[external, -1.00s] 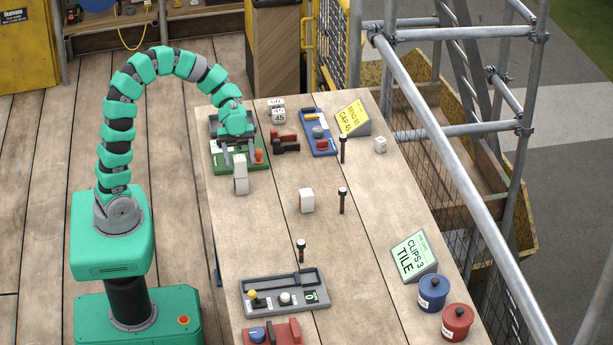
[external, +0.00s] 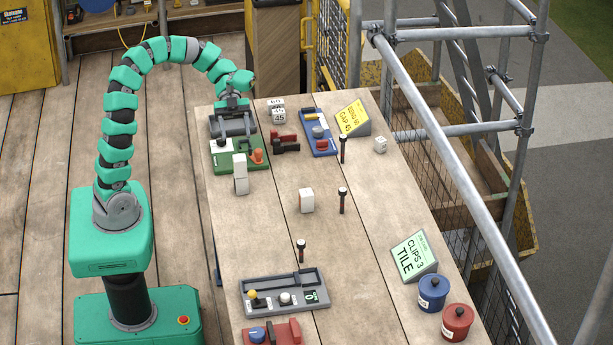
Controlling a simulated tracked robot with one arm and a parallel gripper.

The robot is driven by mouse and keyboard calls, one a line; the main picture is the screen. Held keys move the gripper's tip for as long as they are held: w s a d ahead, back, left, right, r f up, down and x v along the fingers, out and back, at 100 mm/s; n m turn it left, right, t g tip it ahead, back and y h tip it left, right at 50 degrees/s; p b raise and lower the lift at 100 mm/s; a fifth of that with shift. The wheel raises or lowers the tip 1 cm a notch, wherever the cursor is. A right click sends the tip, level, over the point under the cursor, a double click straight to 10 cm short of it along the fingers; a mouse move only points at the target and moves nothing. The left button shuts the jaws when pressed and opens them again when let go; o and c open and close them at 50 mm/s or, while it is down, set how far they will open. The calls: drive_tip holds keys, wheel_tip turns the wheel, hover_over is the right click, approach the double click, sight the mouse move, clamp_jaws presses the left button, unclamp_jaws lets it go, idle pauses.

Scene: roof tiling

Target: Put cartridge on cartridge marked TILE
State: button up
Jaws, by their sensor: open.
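Two white blocks, which look like the cartridges, stand one on top of the other on the table: the upper block (external: 240,163) and the lower block (external: 241,187). They sit at the front edge of the green tool tray. No marking can be read on them. My gripper (external: 234,138) is open and empty, above the green tray to the upper left of the stack and apart from it. A green-white sign (external: 408,257) reading CLIPS 3 TILE stands at the right side of the table.
A lone white block (external: 306,201) stands mid-table near black pegs (external: 342,200). The green tray (external: 238,160), blue tray (external: 318,134), yellow sign (external: 352,118), grey tray (external: 284,292) and blue and red pots (external: 432,292) surround it. Mid-table is mostly clear.

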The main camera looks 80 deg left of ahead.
drive_tip(key=w+r+n+t+y, duration=0.35)
drive_tip(key=r+n+y, duration=0.2)
drive_tip(key=r, duration=0.25)
drive_tip(key=w+r+n+t+y, duration=0.3)
drive_tip(key=r+n+t+y, duration=0.2)
drive_tip(key=r+n, duration=0.25)
drive_tip(key=s+d+r+n+t+y, duration=0.1)
drive_tip(key=s+r+n+t, duration=0.1)
drive_tip(key=r, duration=0.9)
drive_tip(key=s+d+r+n+t+y, duration=0.1)
drive_tip(key=r+t, duration=0.4)
drive_tip(key=r, duration=0.6)
drive_tip(key=shift+s+d+n+y, duration=0.25)
drive_tip(key=shift+s+n+y, duration=0.1)
drive_tip(key=shift+s+n, duration=0.45)
drive_tip(key=shift+w, duration=0.15)
